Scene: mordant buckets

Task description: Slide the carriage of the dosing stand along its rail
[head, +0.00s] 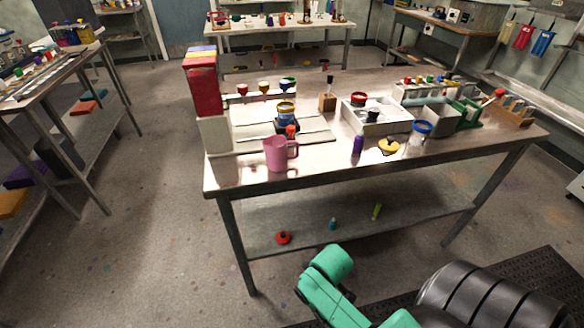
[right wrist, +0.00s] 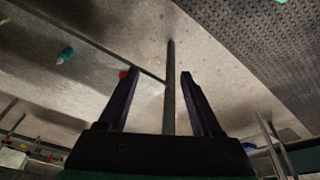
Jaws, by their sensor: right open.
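The dosing stand appears to be the pale unit on the left of the metal table, with a grey rail (head: 243,96) carrying red, yellow and green-blue funnels. A dark block (head: 287,126) below the rail bears a yellow-and-blue container (head: 286,110); I cannot tell for sure which part is the carriage. My right gripper (right wrist: 160,74) is open in the right wrist view, with a metal table leg (right wrist: 170,90) seen between its dark fingers. I see nothing held, and the leg's distance is unclear. Neither gripper shows in the head view.
A pink mug (head: 276,154), a purple bottle (head: 358,145) and a yellow bowl (head: 389,146) stand near the front edge. The lower shelf (head: 350,222) holds small items.

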